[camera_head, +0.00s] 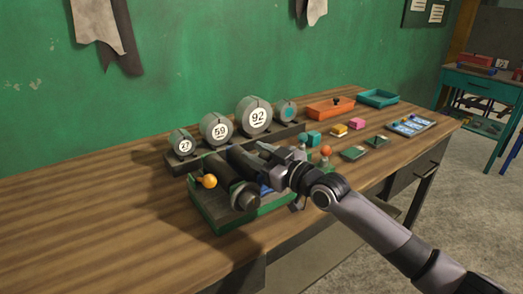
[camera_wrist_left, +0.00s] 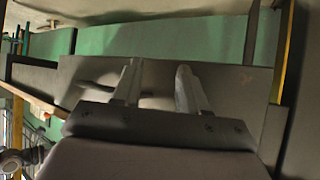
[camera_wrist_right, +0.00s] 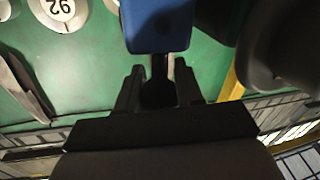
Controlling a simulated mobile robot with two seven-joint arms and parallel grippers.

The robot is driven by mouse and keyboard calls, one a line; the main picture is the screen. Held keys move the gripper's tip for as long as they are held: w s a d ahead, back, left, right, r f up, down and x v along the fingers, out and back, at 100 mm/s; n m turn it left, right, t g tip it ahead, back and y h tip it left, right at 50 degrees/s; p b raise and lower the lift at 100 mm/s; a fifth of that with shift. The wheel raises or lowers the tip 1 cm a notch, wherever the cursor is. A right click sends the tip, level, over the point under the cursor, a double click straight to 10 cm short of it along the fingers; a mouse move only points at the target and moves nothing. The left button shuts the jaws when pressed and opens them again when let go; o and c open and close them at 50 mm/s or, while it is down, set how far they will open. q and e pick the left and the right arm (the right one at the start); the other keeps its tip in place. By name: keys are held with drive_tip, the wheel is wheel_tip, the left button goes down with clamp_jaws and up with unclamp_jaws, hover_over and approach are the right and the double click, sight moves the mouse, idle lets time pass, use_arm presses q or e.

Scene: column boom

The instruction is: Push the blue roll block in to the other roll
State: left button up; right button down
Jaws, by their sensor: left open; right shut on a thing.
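The blue roll block (camera_head: 265,189) shows only as a small blue patch in the head view, mostly hidden behind my right gripper (camera_head: 277,174). In the right wrist view the blue block (camera_wrist_right: 158,28) is just beyond my fingers, with a dark stem (camera_wrist_right: 159,88) between them. My right gripper is shut on this stem. A dark roll (camera_head: 229,172) lies in the green-sided stand beside the block. A large dark round part (camera_wrist_right: 283,45) shows at right in the right wrist view, apart from the block. My left gripper (camera_wrist_left: 158,88) is open and empty, outside the head view.
The green stand (camera_head: 212,216) sits near the table's front edge, with an orange ball knob (camera_head: 209,181) at left. Numbered grey discs (camera_head: 257,115) stand behind it. Small coloured blocks and trays lie right. The table's left part (camera_head: 90,220) is clear.

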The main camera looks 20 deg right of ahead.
drive_tip(key=c, duration=0.8)
unclamp_jaws()
drive_tip(key=shift+d, duration=0.1)
drive_tip(key=shift+o, duration=0.2)
drive_tip(key=v, duration=0.7)
